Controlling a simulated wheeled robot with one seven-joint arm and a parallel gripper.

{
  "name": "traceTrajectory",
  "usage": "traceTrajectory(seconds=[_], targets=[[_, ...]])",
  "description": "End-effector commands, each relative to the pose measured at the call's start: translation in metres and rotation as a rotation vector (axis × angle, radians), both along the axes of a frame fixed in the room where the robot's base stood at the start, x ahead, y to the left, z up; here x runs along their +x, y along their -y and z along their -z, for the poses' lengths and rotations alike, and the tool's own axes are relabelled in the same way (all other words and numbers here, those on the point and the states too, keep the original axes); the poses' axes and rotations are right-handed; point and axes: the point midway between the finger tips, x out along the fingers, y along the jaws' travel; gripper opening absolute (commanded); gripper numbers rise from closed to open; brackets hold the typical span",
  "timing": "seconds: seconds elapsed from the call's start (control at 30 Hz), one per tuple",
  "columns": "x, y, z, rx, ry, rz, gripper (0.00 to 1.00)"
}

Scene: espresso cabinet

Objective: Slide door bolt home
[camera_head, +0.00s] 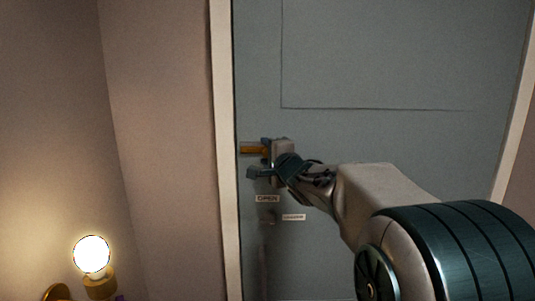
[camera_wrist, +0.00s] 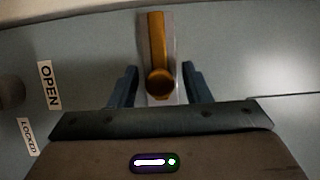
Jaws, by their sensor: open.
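The brass door bolt (camera_head: 250,149) shows on the grey-blue door (camera_head: 380,60), near its left edge, partly hidden by my gripper. In the wrist view the bolt (camera_wrist: 157,40) is a brass bar on a pale plate, with a round knob (camera_wrist: 160,83) at its near end. My gripper (camera_head: 262,160) is open at the bolt. In the wrist view its two dark fingers (camera_wrist: 158,68) stand on either side of the knob, with a visible gap on each side. I cannot tell how far the bolt is slid.
An OPEN label (camera_head: 267,198) and a smaller LOCKED label (camera_head: 293,217) are on the door below the gripper. A dark round fitting (camera_wrist: 10,92) shows beside the labels. The pale door frame (camera_head: 222,150) is left of the bolt. A lit lamp (camera_head: 91,254) stands at the lower left.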

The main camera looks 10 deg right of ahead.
Motion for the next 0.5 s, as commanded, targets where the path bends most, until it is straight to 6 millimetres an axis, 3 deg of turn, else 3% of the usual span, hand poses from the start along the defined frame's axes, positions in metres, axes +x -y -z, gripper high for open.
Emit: traceTrajectory(seconds=[0.07, 0.23, 0.37, 0.5], targets=[[0.0, 0.0, 0.0, 0.0, 0.0, 0.0, 0.44], [0.0, 0.0, 0.0, 0.0, 0.0, 0.0, 0.0], [0.0, -0.001, 0.0, 0.0, 0.0, 0.0, 0.0], [0.004, -0.017, 0.002, 0.0, 0.003, -0.001, 0.0]])
